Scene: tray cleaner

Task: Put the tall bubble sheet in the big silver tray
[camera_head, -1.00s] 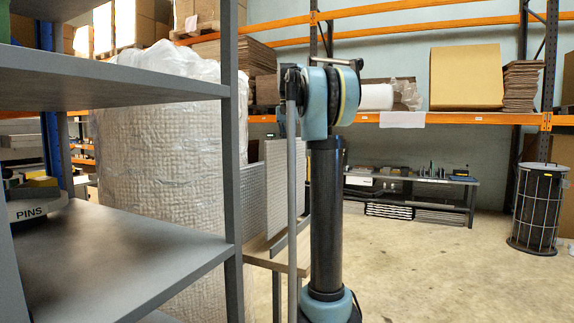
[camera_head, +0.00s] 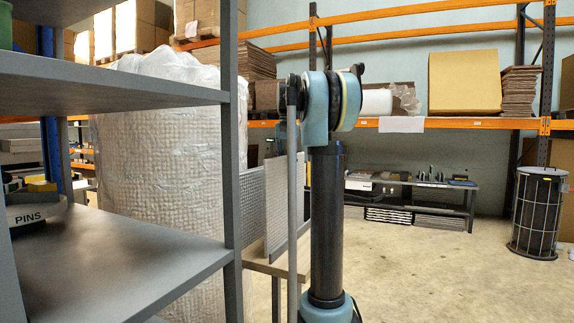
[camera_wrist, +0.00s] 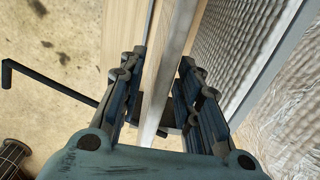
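A tall grey textured sheet (camera_head: 280,205) stands upright beside a shorter meshed panel (camera_head: 252,205) on a wooden-topped stand, behind my arm in the head view. In the wrist view, a bubbled sheet (camera_wrist: 235,45) with a pale metal edge lies right of the fingers. My gripper (camera_wrist: 162,62) has its two fingers apart. A thin pale upright strip (camera_wrist: 172,80), seen edge-on, passes between them; I cannot tell whether the fingers touch it or which sheet it belongs to. The gripper is hidden in the head view. I cannot make out the big silver tray.
Grey metal shelves (camera_head: 120,262) stand close at left, with a bin marked PINS (camera_head: 35,215). A wrapped bale (camera_head: 155,150) stands behind them. A low bench (camera_head: 425,186) and a black wire-caged bin (camera_head: 537,212) stand at the back right. The floor at right is clear.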

